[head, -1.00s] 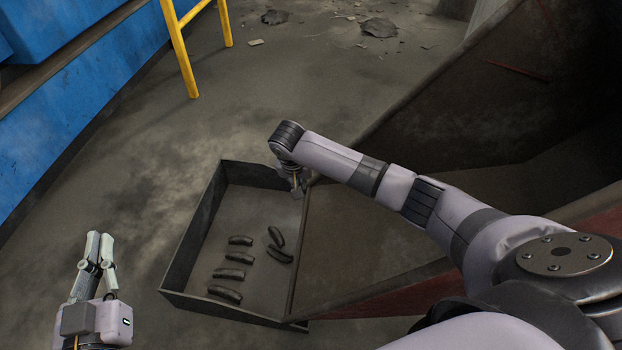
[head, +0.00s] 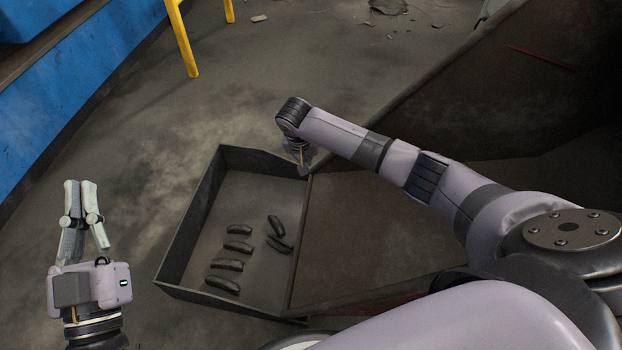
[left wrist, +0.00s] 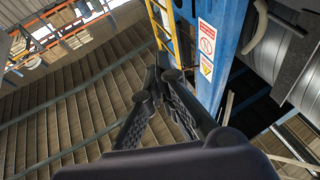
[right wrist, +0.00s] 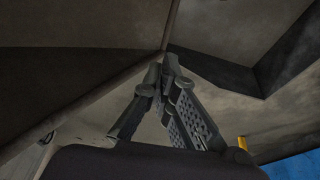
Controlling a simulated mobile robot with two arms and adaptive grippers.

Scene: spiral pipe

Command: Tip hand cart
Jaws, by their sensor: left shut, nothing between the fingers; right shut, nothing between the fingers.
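The hand cart appears to be the big dark metal hopper (head: 365,235) filling the right of the head view; its wheels and handle are not visible. Its sloping wall meets a shallow dark tray (head: 190,225) holding several short, curved dark pieces (head: 228,264). My right gripper (head: 303,165) points down at the corner where tray and hopper meet, partly hidden by its wrist; I cannot tell if it touches. It shows shut and empty in the right wrist view (right wrist: 162,72), below dark metal walls. My left gripper (head: 81,184) is shut and empty, left of the tray.
A yellow rail (head: 182,40) and a blue structure (head: 60,80) stand at the upper left. Rubble (head: 388,6) lies at the top. The left wrist view shows a blue post with signs (left wrist: 207,45) and a yellow ladder (left wrist: 165,30).

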